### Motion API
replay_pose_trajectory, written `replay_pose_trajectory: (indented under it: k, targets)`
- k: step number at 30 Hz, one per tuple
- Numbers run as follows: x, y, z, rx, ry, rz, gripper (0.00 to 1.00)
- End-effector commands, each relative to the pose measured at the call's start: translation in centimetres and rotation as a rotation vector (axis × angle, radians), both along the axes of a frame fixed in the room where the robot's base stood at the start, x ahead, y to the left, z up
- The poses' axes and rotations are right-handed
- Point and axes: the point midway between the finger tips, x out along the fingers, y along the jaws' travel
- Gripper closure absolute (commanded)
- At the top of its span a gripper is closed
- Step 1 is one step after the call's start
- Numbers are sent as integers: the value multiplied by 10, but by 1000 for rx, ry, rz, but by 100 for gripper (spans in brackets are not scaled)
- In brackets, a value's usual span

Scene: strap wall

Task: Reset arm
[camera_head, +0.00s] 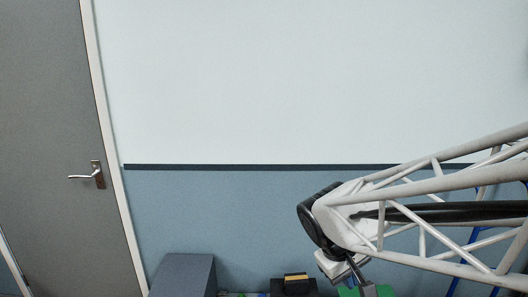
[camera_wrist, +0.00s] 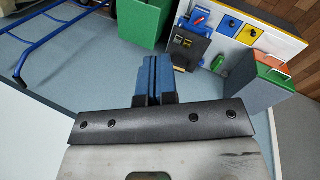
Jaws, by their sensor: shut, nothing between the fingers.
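My gripper (camera_wrist: 152,80) shows in the wrist view with its two blue fingers pressed together, shut and empty. It hangs in the air with the floor and the board beyond it. In the head view my white lattice arm reaches in from the right, and the fingers are hidden or out of frame at the bottom.
In the wrist view, a white board (camera_wrist: 228,54) with coloured fittings stands past the fingers. A green box (camera_wrist: 143,22) is left of it, a grey-green bin (camera_wrist: 252,80) right. A blue tubular frame (camera_wrist: 50,38) is upper left. In the head view, a grey door (camera_head: 60,130) is left.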

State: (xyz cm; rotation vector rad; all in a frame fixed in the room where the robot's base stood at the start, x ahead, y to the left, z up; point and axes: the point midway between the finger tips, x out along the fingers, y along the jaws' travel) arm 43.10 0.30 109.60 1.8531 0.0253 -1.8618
Motion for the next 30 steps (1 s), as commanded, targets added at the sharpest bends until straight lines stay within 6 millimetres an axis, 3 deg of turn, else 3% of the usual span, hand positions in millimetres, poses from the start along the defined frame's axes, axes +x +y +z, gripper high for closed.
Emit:
replay_pose_trajectory:
  k: [6, 16, 22, 30]
  targets:
    - [-43, -8, 19, 131, -78, -130, 100]
    - [-98, -10, 38, 315, -192, -296, 100]
    - [-113, -8, 42, 373, -231, -346, 100]
    - [-116, -7, 42, 386, -237, -355, 100]
